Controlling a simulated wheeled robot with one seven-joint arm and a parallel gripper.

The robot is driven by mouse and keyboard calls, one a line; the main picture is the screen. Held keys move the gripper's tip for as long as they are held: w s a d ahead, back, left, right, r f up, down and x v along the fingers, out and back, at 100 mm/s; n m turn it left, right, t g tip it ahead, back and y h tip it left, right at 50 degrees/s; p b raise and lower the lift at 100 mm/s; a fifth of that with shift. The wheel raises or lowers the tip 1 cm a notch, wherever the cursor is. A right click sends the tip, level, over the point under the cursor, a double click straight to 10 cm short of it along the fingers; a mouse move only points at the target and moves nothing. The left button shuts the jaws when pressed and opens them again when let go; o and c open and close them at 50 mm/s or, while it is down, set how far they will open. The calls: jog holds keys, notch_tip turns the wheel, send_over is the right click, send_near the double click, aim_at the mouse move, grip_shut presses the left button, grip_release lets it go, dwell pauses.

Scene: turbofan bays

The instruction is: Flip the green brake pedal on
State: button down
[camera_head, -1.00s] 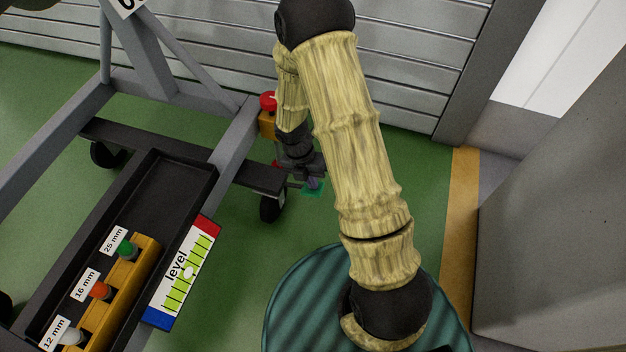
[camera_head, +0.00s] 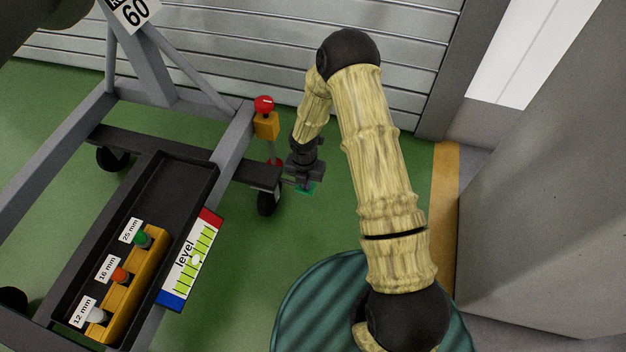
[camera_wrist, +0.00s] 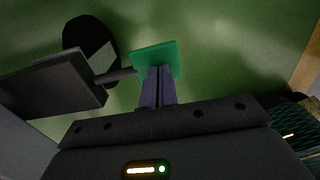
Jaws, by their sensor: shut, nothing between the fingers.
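The green brake pedal (camera_wrist: 157,57) is a flat green plate on a dark rod beside a black caster wheel (camera_wrist: 88,45).
The grey cart frame (camera_head: 236,138) stands left, with a tray (camera_head: 188,180) holding coloured plugs and a level board (camera_head: 192,258). A red-topped yellow post (camera_head: 265,122) stands close behind my gripper. A grey cabinet (camera_head: 540,220) is at right. Green floor lies open between.

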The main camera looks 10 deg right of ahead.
jog(key=shift+s+d+f+p, duration=0.1)
jog(key=shift+d+f+p, duration=0.25)
jog(key=shift+p, duration=0.2)
jog(key=shift+d+f+p, duration=0.15)
jog(key=shift+f+p, duration=0.5)
jog(key=shift+f, duration=0.15)
jog(key=shift+d+f, duration=0.1)
jog(key=shift+d, duration=0.05)
jog(key=shift+d+r+p, duration=0.15)
jog(key=shift+r+p, duration=0.7)
jog(key=shift+p, duration=0.1)
notch_tip(320, 180, up, 12)
jog(key=s+d+p, duration=0.1)
jog(key=d+p, duration=0.1)
jog(key=p, duration=0.5)
jog(key=shift+s+d+r, duration=0.15)
jog(key=shift+s+d, duration=0.1)
jog(key=shift+d, duration=0.15)
